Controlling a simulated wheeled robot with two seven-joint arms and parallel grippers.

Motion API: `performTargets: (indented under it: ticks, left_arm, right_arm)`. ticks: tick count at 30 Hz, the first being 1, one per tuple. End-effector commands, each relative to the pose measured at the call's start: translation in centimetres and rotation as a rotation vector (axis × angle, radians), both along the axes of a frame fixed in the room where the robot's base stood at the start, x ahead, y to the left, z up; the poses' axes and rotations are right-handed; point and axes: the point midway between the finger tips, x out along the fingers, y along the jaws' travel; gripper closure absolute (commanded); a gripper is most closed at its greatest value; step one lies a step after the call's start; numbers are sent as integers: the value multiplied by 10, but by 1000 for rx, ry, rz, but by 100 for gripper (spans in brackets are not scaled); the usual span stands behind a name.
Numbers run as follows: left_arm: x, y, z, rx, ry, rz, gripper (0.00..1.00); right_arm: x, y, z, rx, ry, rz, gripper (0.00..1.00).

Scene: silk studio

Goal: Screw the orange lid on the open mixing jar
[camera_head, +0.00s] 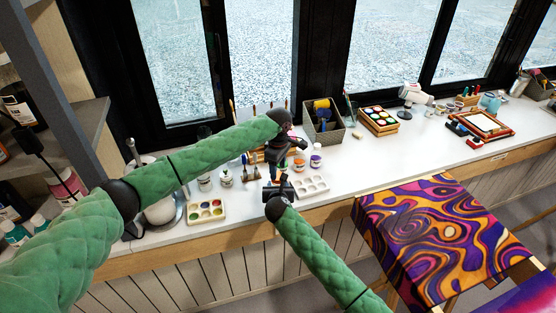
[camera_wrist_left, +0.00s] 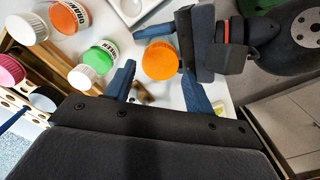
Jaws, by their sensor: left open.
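An orange lid (camera_wrist_left: 161,60) shows in the left wrist view, seen from above as a round disc. My left gripper (camera_wrist_left: 160,88) is open, with one blue fingertip on each side of the lid and gaps between. In the head view my left gripper (camera_head: 282,157) hangs over the worktop, just above my right gripper (camera_head: 278,187). The right gripper also shows in the left wrist view (camera_wrist_left: 186,42), its blue fingers close beside the lid. Whether it holds anything is hidden. I cannot make out the mixing jar; whether it is under the lid does not show.
A green paint jar (camera_wrist_left: 96,60) and an orange paint jar (camera_wrist_left: 70,17) stand near the lid. A white palette (camera_head: 312,186) lies right of the grippers, a paint tray (camera_head: 206,221) left.

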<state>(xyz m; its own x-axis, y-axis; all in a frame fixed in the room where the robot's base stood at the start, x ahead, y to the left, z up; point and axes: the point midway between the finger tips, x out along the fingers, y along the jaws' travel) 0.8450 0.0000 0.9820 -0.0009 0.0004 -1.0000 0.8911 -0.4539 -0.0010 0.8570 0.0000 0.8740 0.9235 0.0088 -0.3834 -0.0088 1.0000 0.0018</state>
Motion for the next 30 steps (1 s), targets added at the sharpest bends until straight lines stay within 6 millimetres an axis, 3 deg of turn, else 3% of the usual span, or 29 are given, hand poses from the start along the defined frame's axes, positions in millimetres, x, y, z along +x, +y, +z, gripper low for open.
performTargets:
  ticks: [7, 19, 25, 30]
  left_arm:
    - [0, 0, -24, 0, 0, 0, 46]
    - [0, 0, -29, 0, -1, 0, 46]
    - [0, 0, -29, 0, -1, 0, 83]
    - [0, 0, -29, 0, -1, -5, 83]
  right_arm:
    - [0, 0, 0, 0, 0, 0, 100]
    - [0, 0, 0, 0, 0, 0, 100]
    - [0, 0, 0, 0, 0, 0, 100]
    - [0, 0, 0, 0, 0, 0, 100]
